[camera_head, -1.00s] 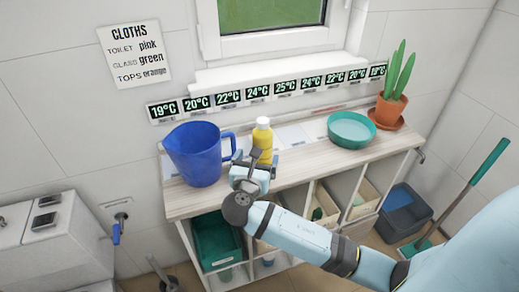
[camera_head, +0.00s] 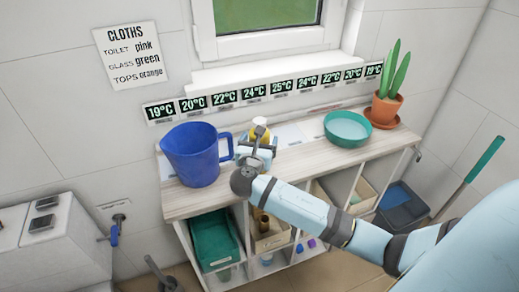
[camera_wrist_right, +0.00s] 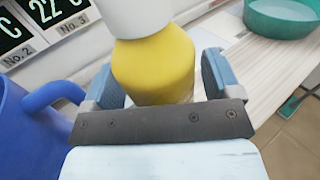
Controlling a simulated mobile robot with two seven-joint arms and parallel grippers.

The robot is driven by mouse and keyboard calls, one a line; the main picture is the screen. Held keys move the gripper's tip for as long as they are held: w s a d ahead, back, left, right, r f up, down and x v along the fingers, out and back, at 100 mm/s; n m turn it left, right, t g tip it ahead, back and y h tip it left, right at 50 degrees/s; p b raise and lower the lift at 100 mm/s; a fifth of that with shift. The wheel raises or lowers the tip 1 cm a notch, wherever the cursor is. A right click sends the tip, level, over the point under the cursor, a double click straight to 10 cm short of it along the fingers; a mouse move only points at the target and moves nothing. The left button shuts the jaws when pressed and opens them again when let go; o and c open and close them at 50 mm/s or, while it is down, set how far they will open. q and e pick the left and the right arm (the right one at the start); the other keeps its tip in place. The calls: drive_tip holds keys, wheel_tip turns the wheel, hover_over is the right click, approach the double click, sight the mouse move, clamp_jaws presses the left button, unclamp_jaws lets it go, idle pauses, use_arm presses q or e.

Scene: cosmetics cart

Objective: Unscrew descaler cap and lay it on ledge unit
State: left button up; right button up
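The yellow descaler bottle (camera_head: 258,133) with its white cap (camera_head: 259,121) stands upright on the pale wood top of the ledge unit (camera_head: 305,162). In the right wrist view, the bottle's yellow body (camera_wrist_right: 155,68) fills the middle, and the white cap (camera_wrist_right: 138,15) is on it, cut off by the top edge. My right gripper (camera_head: 256,146) is at the bottle, below the cap. Its two blue-grey fingers (camera_wrist_right: 160,82) stand on either side of the bottle's body, with a small gap visible at the right finger. My left gripper is out of view.
A blue jug (camera_head: 193,157) stands close left of the bottle, its handle towards my gripper. A teal bowl (camera_head: 347,129) and a potted cactus (camera_head: 386,107) stand to the right. Pale wood between bottle and bowl is mostly clear. Temperature labels line the wall behind.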

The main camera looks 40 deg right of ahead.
drive_tip(key=c, duration=1)
drive_tip(key=shift+r, duration=0.1)
wheel_tip(320, 180, up, 20)
drive_tip(key=p, duration=0.1)
drive_tip(key=o, duration=0.4)
drive_tip(key=c, duration=0.5)
